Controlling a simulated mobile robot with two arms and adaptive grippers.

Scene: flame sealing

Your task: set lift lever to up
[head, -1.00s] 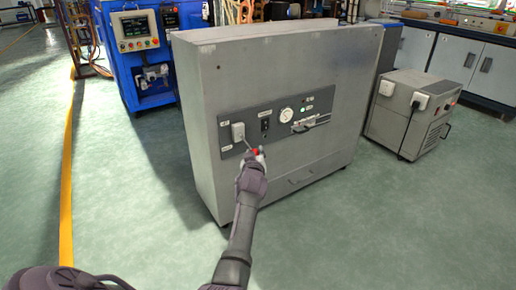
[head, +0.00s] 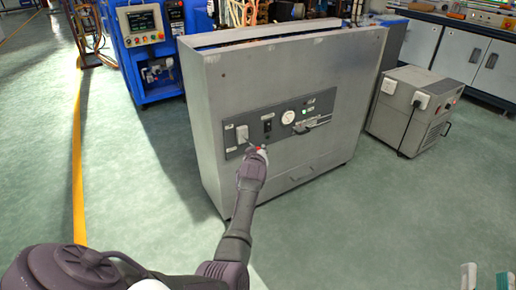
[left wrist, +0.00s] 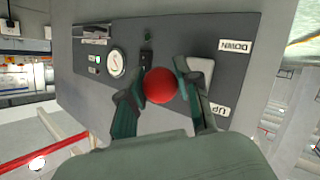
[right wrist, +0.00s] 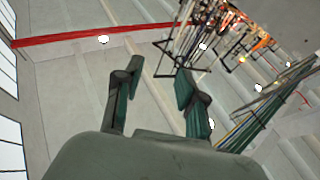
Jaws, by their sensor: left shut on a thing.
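The grey cabinet (head: 290,75) has a dark front panel with the lift lever's white base plate (head: 242,134); the plate also shows in the left wrist view (left wrist: 202,72). The lever ends in a red knob (left wrist: 160,86), with the labels DOWN (left wrist: 235,46) and UP (left wrist: 218,110) beside the plate. My left gripper (head: 261,149) is shut on the red knob, one finger on each side. The lever's rod is mostly hidden, so its exact setting is unclear. My right gripper (right wrist: 150,82) is open and empty; its fingertips show at the head view's bottom right (head: 486,277).
The panel also bears a gauge (head: 288,117), a switch and a small latch handle (head: 312,124). A grey wheeled unit (head: 405,115) stands to the right and a blue machine (head: 150,60) behind left. Green floor is clear around the cabinet.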

